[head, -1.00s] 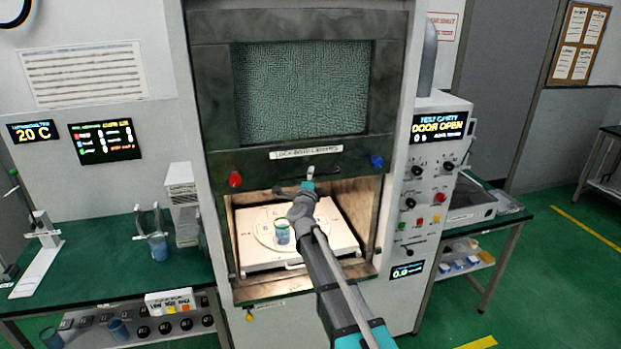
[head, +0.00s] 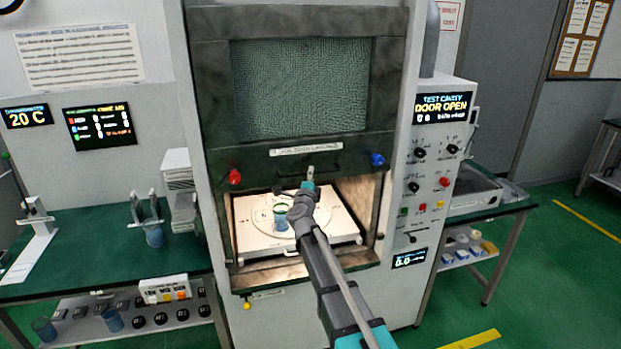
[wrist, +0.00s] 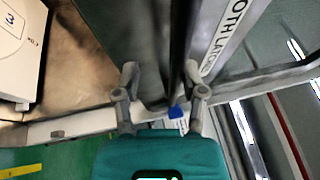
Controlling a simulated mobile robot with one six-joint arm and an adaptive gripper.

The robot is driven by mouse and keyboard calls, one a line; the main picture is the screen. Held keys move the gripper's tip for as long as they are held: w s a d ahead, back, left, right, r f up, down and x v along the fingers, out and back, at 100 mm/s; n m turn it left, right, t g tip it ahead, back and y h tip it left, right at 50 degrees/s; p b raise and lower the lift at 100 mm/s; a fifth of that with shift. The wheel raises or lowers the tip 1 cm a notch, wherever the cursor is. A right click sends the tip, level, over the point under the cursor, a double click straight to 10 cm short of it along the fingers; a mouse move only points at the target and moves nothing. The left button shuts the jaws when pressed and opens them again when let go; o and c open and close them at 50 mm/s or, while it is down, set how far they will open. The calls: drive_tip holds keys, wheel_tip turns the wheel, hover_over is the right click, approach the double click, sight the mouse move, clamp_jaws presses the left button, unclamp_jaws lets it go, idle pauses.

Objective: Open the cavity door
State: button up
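The cavity door (head: 388,90) is a dark frame with a mesh window, raised above the lit cavity (head: 355,200). The display (head: 443,108) reads DOOR OPEN. A labelled strip (head: 305,150) and a dark handle bar cross its lower part, between a red knob (head: 235,177) and a blue knob (head: 377,159). My gripper (head: 306,187) is at the door's lower edge, in front of the opening. In the wrist view my gripper (wrist: 163,95) has its fingers apart, with a dark bar (wrist: 178,55) passing between them. I cannot tell whether the fingers touch it.
Inside the cavity, a beaker (head: 282,217) stands on a round plate over a white tray (head: 256,245). A green bench (head: 90,265) with glassware is at the left, and another (head: 500,212) at the right. Green floor (head: 560,290) is clear at the right.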

wheel_tip(320, 180, down, 22)
drive_tip(key=s+b, duration=0.1)
drive_tip(key=b, duration=2)
drive_tip(key=shift+s, duration=0.25)
drive_tip(key=shift+a, duration=0.1)
drive_tip(key=s+d+f+n+g+y+p, duration=0.35)
drive_tip(key=s+f+n+g, duration=0.2)
drive_tip(key=s+n, duration=0.35)
drive_tip(key=s+d+f+n+g+y+p, duration=0.3)
drive_tip(key=s+d+f+n+g+p, duration=0.15)
drive_tip(key=s+n+g, duration=0.35)
drive_tip(key=s+d+f+n+g+h+p, duration=0.1)
drive_tip(key=s+d+g+h, duration=0.3)
drive_tip(key=s+d, duration=1)
drive_tip(key=s+n+g+p, duration=0.1)
drive_tip(key=s+g, duration=0.1)
drive_tip(key=s, duration=0.2)
drive_tip(key=shift+d+f+n+h, duration=0.15)
drive_tip(key=shift+n+h, duration=0.2)
drive_tip(key=shift+n, duration=0.05)
drive_tip(key=shift+g, duration=0.25)
